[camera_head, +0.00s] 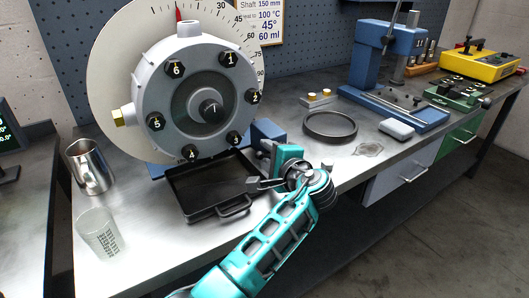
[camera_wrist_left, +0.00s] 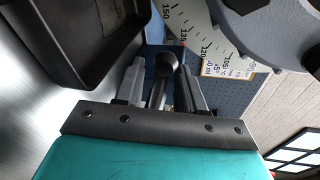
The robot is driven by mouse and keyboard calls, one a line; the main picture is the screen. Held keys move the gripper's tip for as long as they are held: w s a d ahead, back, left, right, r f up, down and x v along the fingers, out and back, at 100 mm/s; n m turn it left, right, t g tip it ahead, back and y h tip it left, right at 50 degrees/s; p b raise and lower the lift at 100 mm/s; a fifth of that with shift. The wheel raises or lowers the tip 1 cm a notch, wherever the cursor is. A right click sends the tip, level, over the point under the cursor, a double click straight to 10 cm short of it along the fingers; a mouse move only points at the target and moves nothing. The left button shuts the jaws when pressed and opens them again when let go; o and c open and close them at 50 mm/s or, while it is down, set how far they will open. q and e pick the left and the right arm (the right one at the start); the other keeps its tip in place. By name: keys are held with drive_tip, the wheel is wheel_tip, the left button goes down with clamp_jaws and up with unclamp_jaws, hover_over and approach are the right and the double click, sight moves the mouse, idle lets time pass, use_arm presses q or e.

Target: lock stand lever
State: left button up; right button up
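The rotor (camera_head: 195,95) is a grey disc housing with numbered black knobs, mounted before a large white dial (camera_head: 110,75). Its blue stand (camera_head: 267,131) shows partly behind and below it. In the left wrist view the stand lever (camera_wrist_left: 166,66) has a dark round knob and a thin stem. My left gripper (camera_head: 260,166) is at the stand's right side, by the tray's edge. In the left wrist view my left gripper's fingers (camera_wrist_left: 160,88) are apart, one on each side of the lever; I cannot tell whether they touch it. The lever is not clear in the head view. My right gripper is not in view.
A black tray (camera_head: 182,207) lies below the rotor, close to my gripper. A metal jug (camera_head: 90,168) and a clear beaker (camera_head: 98,232) stand at left. A dark ring (camera_head: 330,126), a blue press (camera_head: 388,40) and a yellow case (camera_head: 480,66) stand to the right.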

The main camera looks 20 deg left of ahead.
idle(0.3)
use_arm(q)
clamp_jaws()
idle(0.5)
